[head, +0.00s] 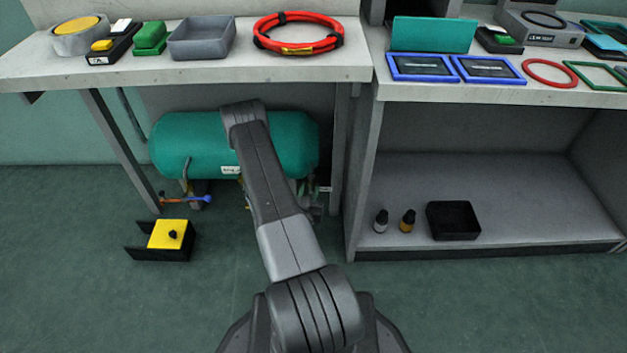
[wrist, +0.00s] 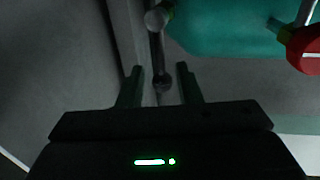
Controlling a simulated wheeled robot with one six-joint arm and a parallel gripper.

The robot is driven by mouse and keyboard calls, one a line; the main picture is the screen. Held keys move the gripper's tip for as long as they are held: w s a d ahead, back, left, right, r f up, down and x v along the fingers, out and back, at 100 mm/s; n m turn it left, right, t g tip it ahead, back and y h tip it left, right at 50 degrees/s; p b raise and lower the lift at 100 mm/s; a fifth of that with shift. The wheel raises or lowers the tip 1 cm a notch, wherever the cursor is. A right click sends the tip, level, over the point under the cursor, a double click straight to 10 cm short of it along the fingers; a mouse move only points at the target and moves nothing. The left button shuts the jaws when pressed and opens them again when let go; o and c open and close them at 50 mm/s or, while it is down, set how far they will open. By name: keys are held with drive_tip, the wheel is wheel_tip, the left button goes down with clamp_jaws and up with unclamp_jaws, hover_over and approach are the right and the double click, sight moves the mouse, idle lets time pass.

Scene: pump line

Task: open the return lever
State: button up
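A teal tank (head: 185,145) lies under the left bench, and my arm crosses in front of it. A thin lever in blue and orange (head: 180,199) shows below the tank's left end. In the wrist view, my gripper (wrist: 159,68) has its two fingers apart. A dark rod (wrist: 157,50) with a rounded end shows between or just beyond the fingertips; contact is not visible. The rod hangs from a grey round joint (wrist: 156,19) beside the teal tank surface (wrist: 215,30). I cannot tell if this rod is the return lever. My gripper is hidden in the head view.
A red-capped fitting (wrist: 304,50) is at the wrist view's right. A bench leg (head: 120,150) stands left of the tank. A yellow block in a black holder (head: 170,236) is on the floor. Small bottles and a black tray (head: 453,221) sit on the right shelf.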

sight(312, 183)
drive_tip(key=w, duration=0.4)
drive_tip(key=w+d+b, duration=0.1)
drive_tip(key=shift+w, duration=0.4)
clamp_jaws()
